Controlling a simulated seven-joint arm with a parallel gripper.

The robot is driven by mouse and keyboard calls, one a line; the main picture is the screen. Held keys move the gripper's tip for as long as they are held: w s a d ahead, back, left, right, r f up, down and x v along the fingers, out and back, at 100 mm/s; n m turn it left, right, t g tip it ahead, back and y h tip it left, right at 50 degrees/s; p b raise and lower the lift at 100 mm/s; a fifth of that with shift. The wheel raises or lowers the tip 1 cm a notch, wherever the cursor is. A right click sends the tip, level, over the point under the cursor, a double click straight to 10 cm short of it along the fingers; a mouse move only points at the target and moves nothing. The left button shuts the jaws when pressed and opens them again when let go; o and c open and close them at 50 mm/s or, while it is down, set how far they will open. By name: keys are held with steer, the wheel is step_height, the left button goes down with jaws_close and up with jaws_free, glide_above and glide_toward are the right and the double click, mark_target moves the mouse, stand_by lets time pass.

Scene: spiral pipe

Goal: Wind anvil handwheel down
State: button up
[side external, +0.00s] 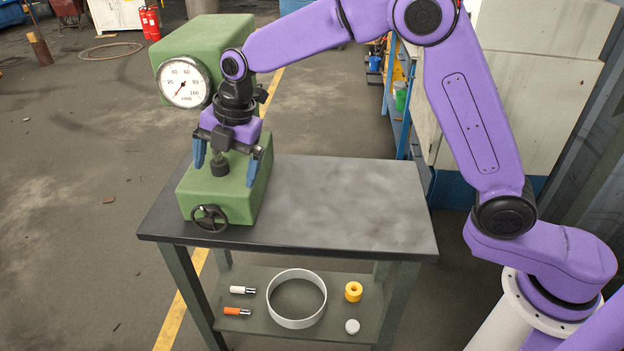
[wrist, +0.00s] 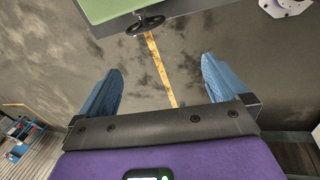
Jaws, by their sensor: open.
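The green tester (side external: 195,48) stands at the left end of the table, with a round dial (side external: 184,82) on its upper front. Its dark handwheel (side external: 210,218) is low on the front face of the green base (side external: 225,186). The handwheel also shows at the top of the wrist view (wrist: 145,25). My gripper (side external: 227,160) is open, with blue fingers spread and pointing down. It is above the handwheel and apart from it. A dark post (side external: 219,160) shows between the fingers in the side view. In the wrist view nothing is between the fingertips (wrist: 161,65).
The table top (side external: 345,205) is bare to the right of the tester. The lower shelf holds a white ring (side external: 297,322), an orange-and-silver piece (side external: 236,311), a white-and-silver piece (side external: 243,290), a yellow ring (side external: 354,291) and a white cap (side external: 352,326).

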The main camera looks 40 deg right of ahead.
steer(key=s+d+r+m, duration=0.1)
steer(key=s+d+m, duration=0.2)
steer(key=s, duration=0.5)
steer(key=s+d+r+m+g, duration=0.1)
steer(key=s+d+m, duration=0.2)
steer(key=s, duration=0.4)
steer(key=shift+s+d+h, duration=0.3)
steer(key=shift+s+d, duration=0.1)
steer(key=shift+d, duration=0.4)
steer(key=m+t+y, duration=0.2)
steer(key=m+t, duration=0.1)
steer(key=m, duration=2.5)
glide_above(205, 231)
steer(key=s+d, duration=0.7)
step_height(205, 231, down, 3)
steer(key=shift+m, duration=0.3)
steer(key=x, duration=1.7)
steer(key=shift+w+a+f, duration=0.15)
steer(key=shift+f, duration=0.05)
steer(key=c, duration=0.7)
